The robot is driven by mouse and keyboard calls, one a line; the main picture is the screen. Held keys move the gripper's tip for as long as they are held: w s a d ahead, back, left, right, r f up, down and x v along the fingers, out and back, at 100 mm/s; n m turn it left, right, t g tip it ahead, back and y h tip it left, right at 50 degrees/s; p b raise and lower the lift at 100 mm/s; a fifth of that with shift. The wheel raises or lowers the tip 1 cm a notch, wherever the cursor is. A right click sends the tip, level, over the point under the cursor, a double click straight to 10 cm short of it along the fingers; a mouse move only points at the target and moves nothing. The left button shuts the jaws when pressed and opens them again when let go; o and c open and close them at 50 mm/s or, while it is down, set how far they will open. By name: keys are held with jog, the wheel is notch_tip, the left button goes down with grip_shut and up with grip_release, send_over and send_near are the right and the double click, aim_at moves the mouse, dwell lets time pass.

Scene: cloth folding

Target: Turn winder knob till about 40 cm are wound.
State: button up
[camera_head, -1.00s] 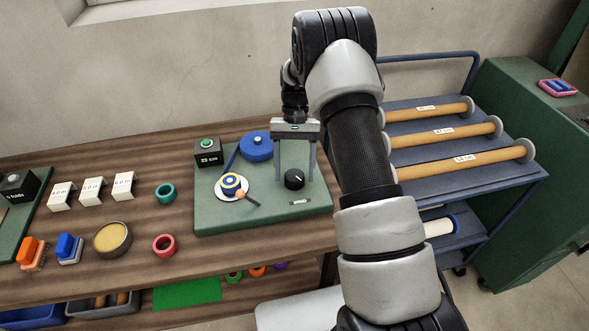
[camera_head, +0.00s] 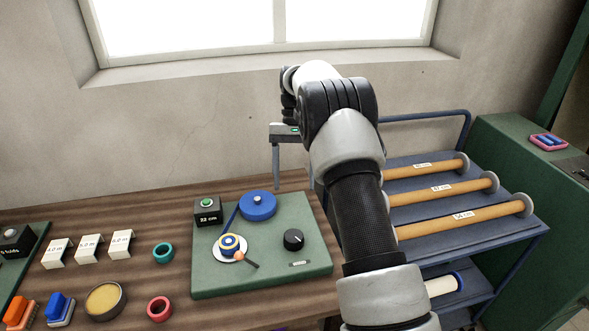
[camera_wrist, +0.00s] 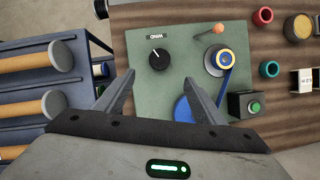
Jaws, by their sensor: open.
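The black winder knob (camera_head: 293,239) with a white pointer sits on the green board (camera_head: 207,280); it also shows in the wrist view (camera_wrist: 158,58) beside a "WIND" label. My gripper (camera_head: 295,184) is open and empty, raised above the board and apart from the knob. In the wrist view my two fingers (camera_wrist: 160,80) are spread below the knob in the picture. A blue reel (camera_head: 258,205) feeds a blue band to the small yellow-and-blue winder spool (camera_head: 229,243), which has an orange-tipped crank.
White labelled blocks (camera_head: 89,248), a teal ring (camera_head: 163,252), a red ring (camera_head: 159,308) and a round tin (camera_head: 105,301) stand left of the board. A blue cart (camera_head: 420,213) with brown rolls stands right. The wall and window are behind.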

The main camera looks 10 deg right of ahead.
jog(key=shift+v, duration=1.1)
jog(key=s+a+r+n+t+p, duration=0.1)
jog(key=s+r+t+p, duration=0.1)
jog(key=s+r, duration=0.6)
jog(key=s+r+t+p, duration=0.1)
jog(key=s+r+t, duration=0.25)
jog(key=r, duration=0.85)
jog(key=s+a+n+t+h+p, duration=0.1)
jog(key=s+n+t+p, duration=0.1)
jog(key=s, duration=1.8)
jog(key=shift+s+r+t+p, duration=0.3)
jog(key=shift+t+p, duration=0.3)
jog(key=shift+t, duration=0.65)
